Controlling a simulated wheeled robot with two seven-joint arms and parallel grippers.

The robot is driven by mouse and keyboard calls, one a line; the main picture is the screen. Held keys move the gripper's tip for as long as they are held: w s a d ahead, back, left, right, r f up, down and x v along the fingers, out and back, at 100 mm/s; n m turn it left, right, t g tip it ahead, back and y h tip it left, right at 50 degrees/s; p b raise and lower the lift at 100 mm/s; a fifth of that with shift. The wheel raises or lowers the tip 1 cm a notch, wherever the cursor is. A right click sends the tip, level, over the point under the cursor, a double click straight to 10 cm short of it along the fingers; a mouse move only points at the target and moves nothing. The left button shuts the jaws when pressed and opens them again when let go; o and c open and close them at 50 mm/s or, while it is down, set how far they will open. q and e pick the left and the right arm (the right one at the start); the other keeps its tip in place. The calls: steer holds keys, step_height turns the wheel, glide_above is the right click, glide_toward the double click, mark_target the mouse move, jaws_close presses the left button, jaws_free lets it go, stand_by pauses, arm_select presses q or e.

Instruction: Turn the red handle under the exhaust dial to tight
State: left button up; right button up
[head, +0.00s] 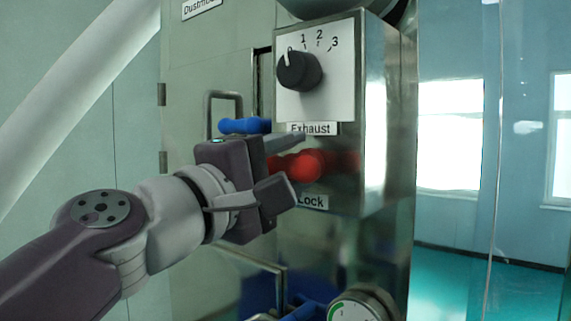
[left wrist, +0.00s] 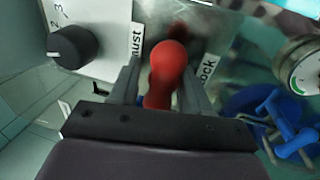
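The red handle (head: 303,165) sticks out from the metal box below the exhaust dial (head: 299,71), between the "Exhaust" label (head: 311,129) and the "Lock" label (head: 313,202). My left gripper (head: 284,164) is at the handle with one finger above and one below it. In the left wrist view the red handle (left wrist: 167,72) lies between the two open fingers (left wrist: 162,85), with a gap visible at its rounded end. Its inner end is hidden by the gripper body. The dial's white mark points near 0. My right gripper is not in view.
A round gauge (head: 358,307) and blue parts (head: 304,311) sit below the box. Open room with windows (head: 450,130) lies to the right.

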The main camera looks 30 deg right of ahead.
arm_select(q)
steer(key=shift+a+f, duration=0.2)
steer(key=shift+a, duration=0.05)
steer(key=b+v, duration=0.6)
steer(key=v, duration=0.6)
steer(key=shift+b, duration=0.3)
steer(key=shift+r, duration=0.1)
